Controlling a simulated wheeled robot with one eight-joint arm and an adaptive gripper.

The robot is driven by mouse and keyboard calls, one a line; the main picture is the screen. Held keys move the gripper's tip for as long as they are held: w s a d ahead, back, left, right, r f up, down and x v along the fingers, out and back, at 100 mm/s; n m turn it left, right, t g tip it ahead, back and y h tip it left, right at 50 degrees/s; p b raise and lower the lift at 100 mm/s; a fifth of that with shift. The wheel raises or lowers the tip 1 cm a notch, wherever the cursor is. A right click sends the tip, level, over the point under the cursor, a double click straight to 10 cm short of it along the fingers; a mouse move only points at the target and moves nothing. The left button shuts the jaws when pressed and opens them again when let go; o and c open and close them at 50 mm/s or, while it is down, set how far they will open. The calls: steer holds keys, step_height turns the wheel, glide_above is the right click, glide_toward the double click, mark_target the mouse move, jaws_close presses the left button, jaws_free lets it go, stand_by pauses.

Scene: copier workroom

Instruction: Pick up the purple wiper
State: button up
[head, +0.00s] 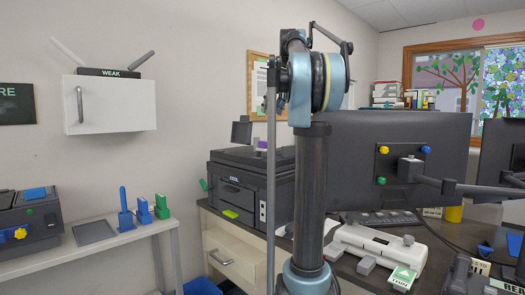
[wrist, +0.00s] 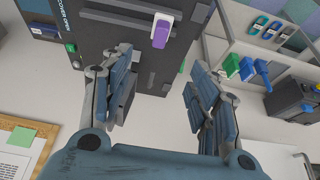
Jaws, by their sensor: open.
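The purple wiper (wrist: 161,31) shows near the top of the wrist view, with a white part at its upper end. It lies on the dark top of the printer (wrist: 105,25). My gripper (wrist: 158,75) is open and empty, its two fingers spread wide. The wiper appears beyond the fingertips, between the lines of the two fingers, and not touched. My gripper cannot be made out in the head view.
A white shelf (head: 95,240) at left holds blue and green upright tools (head: 143,210). A monitor (head: 410,150) stands right of my arm, with a white hole-punch-like device (head: 375,245) in front. A white wall cabinet (head: 110,103) hangs at upper left.

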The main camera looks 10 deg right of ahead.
mark_target(262, 143)
steer(key=x, duration=1.7)
steer(key=shift+w+f, duration=0.1)
steer(key=shift+w, duration=0.05)
steer(key=shift+c, duration=0.6)
steer(key=c, duration=1)
step_height(262, 143, up, 10)
steer(key=shift+r, duration=0.1)
